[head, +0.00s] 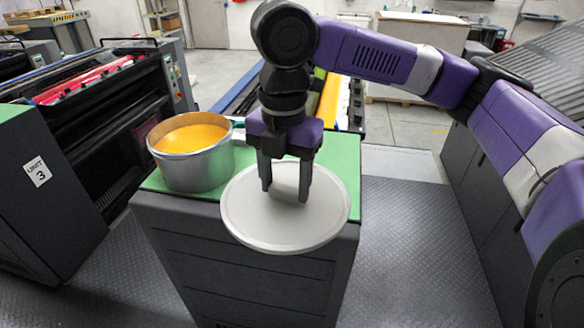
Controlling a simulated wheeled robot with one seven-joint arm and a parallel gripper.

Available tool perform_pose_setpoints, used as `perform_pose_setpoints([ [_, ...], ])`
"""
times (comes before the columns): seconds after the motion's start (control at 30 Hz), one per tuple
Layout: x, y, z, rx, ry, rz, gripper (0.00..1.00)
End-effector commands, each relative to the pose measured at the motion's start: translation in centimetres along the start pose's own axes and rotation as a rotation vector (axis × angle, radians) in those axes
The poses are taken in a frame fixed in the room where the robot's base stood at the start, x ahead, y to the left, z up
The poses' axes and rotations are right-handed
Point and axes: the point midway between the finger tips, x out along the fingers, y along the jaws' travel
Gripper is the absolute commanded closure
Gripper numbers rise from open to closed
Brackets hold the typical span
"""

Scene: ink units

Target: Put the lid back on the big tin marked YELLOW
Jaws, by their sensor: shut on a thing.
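A big silver tin (191,170) stands open on the left of the green-topped cabinet, with yellow ink (190,139) inside it. No marking can be read on the side of the tin that I see. My gripper (286,190) is shut on the raised middle grip of a round light-grey lid (285,230). The lid is to the right of the tin and apart from it in the picture. It overhangs the cabinet's front edge in view and looks roughly level. I cannot tell its exact height above the top.
The cabinet's green top (343,165) shows bare at the right. A dark press unit marked UNIT 3 (38,172) stands at the left. A small partly hidden thing (238,124) lies behind the tin. Grey chequered floor (420,250) lies at the right.

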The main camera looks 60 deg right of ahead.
Motion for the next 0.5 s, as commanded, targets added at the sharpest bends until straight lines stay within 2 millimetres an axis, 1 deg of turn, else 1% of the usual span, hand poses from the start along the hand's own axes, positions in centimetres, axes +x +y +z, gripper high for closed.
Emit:
perform_pose_setpoints([
  [0.17,2.7,0.9,-1.5,0.14,0.003,-0.002,0.89],
  [0.2,3.6,1.2,-2.0,0.187,0.005,-0.003,0.89],
  [0.27,4.8,1.5,-2.6,0.254,0.005,-0.003,0.89],
  [0.37,7.9,2.5,-4.3,0.419,0.008,-0.006,0.89],
  [0.47,11.5,3.7,-6.3,0.621,0.008,-0.009,0.89],
  [0.5,13.0,4.2,-7.1,0.708,0.008,-0.009,0.89],
])
